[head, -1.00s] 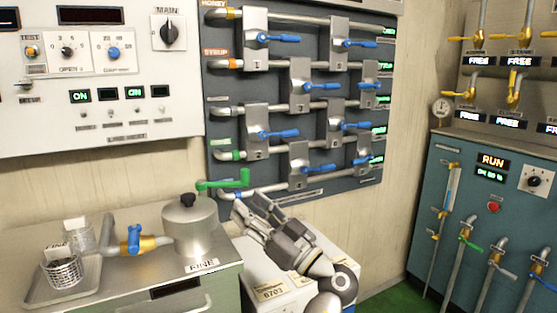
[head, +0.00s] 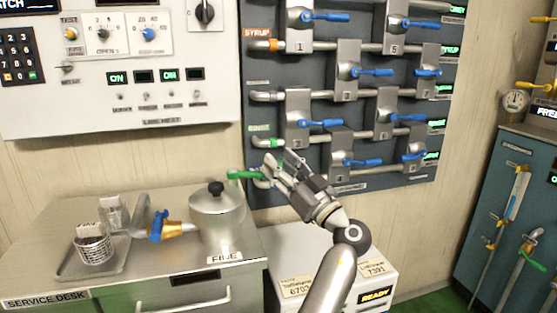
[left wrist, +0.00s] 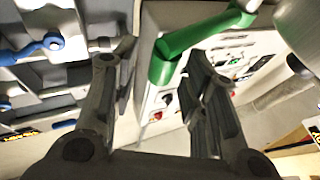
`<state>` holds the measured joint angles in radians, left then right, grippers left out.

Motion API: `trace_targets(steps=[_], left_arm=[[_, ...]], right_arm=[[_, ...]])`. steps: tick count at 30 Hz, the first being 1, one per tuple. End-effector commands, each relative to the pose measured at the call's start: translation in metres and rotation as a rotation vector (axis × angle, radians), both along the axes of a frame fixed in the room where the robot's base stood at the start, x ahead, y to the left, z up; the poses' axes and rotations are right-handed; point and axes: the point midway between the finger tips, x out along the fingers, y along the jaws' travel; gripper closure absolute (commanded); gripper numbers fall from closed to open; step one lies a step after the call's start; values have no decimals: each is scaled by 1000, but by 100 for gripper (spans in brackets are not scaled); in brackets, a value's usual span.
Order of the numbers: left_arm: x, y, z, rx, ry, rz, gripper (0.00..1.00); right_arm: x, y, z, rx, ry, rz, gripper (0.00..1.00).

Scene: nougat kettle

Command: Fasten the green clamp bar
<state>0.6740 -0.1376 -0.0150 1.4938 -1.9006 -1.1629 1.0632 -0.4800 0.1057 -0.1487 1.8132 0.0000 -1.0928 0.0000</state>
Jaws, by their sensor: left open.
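The green clamp bar (head: 244,175) is a bent green lever between the lidded steel kettle (head: 217,217) and the wall valve panel. In the left wrist view the bar (left wrist: 205,36) crosses the upper middle, its rounded lower end in the gap between my fingers. I cannot tell if it lies between them in depth. My left gripper (head: 279,163) is open and empty, just right of the bar in the head view, fingers pointing up and left. No contact is evident. My right gripper is not in view.
A valve panel (head: 262,109) with several blue levers stands close behind the gripper. A blue-handled tap (head: 157,226) and a tray (head: 72,271) with a basket are left of the kettle on the service desk (head: 40,238). A white box (head: 331,285) is below my arm.

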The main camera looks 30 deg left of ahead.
Motion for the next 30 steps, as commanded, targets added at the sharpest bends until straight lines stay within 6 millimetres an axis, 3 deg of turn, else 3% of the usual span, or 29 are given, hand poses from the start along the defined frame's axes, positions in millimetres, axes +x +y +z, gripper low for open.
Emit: trace_targets(steps=[4,13,22,30], left_arm=[[3,10,4,0,1,0,59],[3,11,4,0,0,0,59],[3,11,4,0,0,0,98],[3,11,4,0,1,-1,100]], right_arm=[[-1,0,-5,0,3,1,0],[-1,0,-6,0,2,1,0],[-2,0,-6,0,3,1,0],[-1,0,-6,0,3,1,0]])
